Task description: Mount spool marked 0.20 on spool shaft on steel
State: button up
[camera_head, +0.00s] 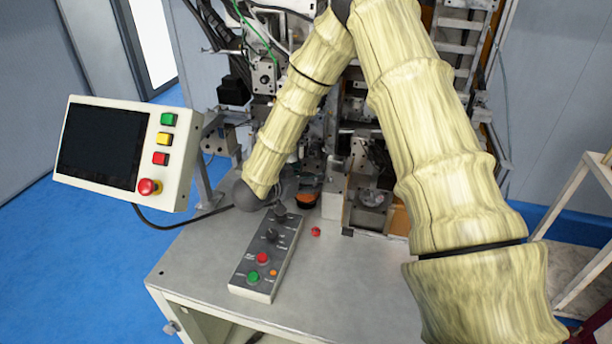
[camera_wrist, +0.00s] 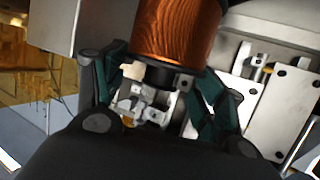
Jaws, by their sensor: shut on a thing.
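In the wrist view a spool of copper-coloured wire (camera_wrist: 178,32) with a black end sits between the fingers of my gripper (camera_wrist: 163,78), which is shut on it. Its upper part is cut off by the frame edge. No marking is readable on it. In the head view my arm hides most of the gripper. A copper-coloured thing with a dark rim (camera_head: 306,201) shows just right of my wrist, low over the table; I cannot tell whether it is the held spool. The spool shaft cannot be made out in either view.
The winding machine (camera_head: 362,160) stands behind my arm at the table's back. A control box (camera_head: 266,256) with knobs and buttons lies on the grey table (camera_head: 345,290). A screen panel (camera_head: 124,153) stands at left. Bright metal plates (camera_wrist: 262,85) are close right of the gripper.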

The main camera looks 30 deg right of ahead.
jog(key=shift+r+p, duration=0.3)
jog(key=shift+r, duration=0.05)
jog(key=shift+r, duration=0.4)
jog(key=shift+r+p, duration=0.35)
jog(key=shift+p, duration=0.15)
jog(key=shift+r, duration=0.25)
jog(key=shift+r, duration=0.1)
